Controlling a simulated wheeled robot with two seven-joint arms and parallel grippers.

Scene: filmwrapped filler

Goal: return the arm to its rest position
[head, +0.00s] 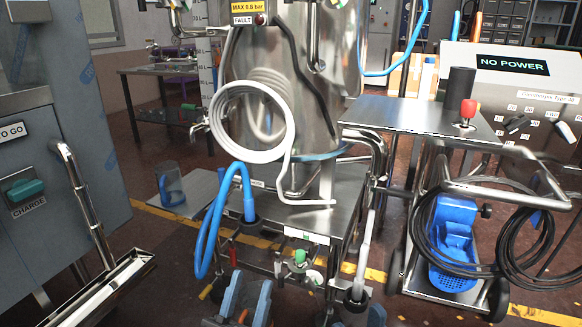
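My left gripper (246,297) shows at the bottom edge, left of centre, in the head view. Its two blue-grey fingers stand apart, with nothing clearly held between them. It is low in front of the steel filler stand (325,205), and the rest of its arm is cut off by the frame.
A steel tank (330,75) with a coiled white hose (287,128) stands on the filler stand. A grey cabinet (60,150) is close on the left. A workbench (160,72) stands behind.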

